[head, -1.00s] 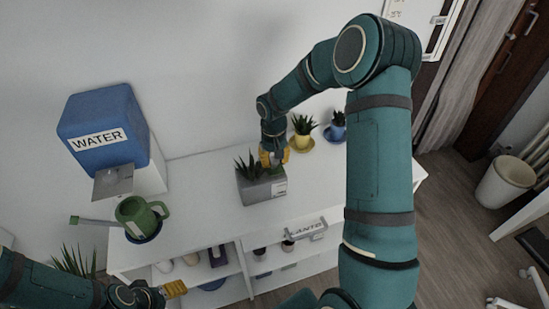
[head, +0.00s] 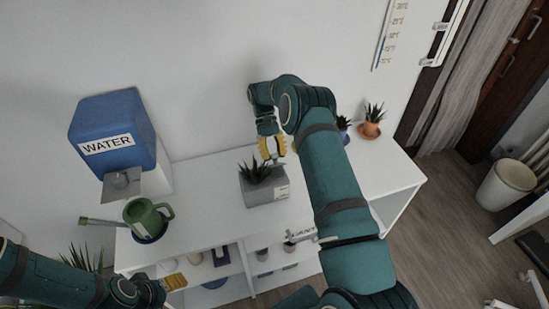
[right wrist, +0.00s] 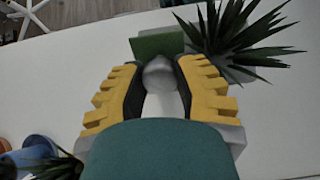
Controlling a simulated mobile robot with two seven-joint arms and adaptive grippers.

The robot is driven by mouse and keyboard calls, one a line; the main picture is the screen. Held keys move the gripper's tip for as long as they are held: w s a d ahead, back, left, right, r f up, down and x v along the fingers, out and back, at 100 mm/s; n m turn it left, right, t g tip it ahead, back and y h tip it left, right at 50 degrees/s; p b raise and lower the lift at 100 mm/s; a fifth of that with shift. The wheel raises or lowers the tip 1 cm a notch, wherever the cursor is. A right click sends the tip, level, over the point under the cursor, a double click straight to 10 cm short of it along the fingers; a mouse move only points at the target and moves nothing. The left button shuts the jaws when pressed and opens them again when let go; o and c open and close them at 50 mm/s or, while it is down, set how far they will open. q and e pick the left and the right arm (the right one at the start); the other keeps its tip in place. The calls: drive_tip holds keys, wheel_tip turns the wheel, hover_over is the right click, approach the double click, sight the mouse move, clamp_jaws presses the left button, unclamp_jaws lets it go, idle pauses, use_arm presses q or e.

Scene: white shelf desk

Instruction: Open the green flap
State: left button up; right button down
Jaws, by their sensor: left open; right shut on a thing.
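A grey planter box (head: 265,192) with a spiky plant (head: 257,170) stands on the white shelf desk in the head view. The green flap (right wrist: 157,43) shows in the right wrist view, beside the plant (right wrist: 233,32). My right gripper (head: 272,154) is just above the back right of the box. In the right wrist view its yellow fingers (right wrist: 160,82) are shut around a round grey knob (right wrist: 160,72), next to the flap. Its fingers hide part of the knob. How far the flap is raised is hard to tell. My left gripper (head: 176,282) is open and empty at lower left.
A blue water dispenser (head: 112,130) and a green watering can (head: 146,216) stand on the left of the desk (head: 210,215). Small potted plants, one in an orange pot (head: 369,130), stand at the back right. The desk's front middle is clear.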

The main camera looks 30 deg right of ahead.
drive_tip(key=shift+w+f+g+b, duration=0.2)
drive_tip(key=shift+g+b, duration=0.25)
drive_tip(key=shift+g, duration=0.05)
drive_tip(key=c, duration=0.6)
unclamp_jaws()
drive_tip(key=shift+r, duration=0.1)
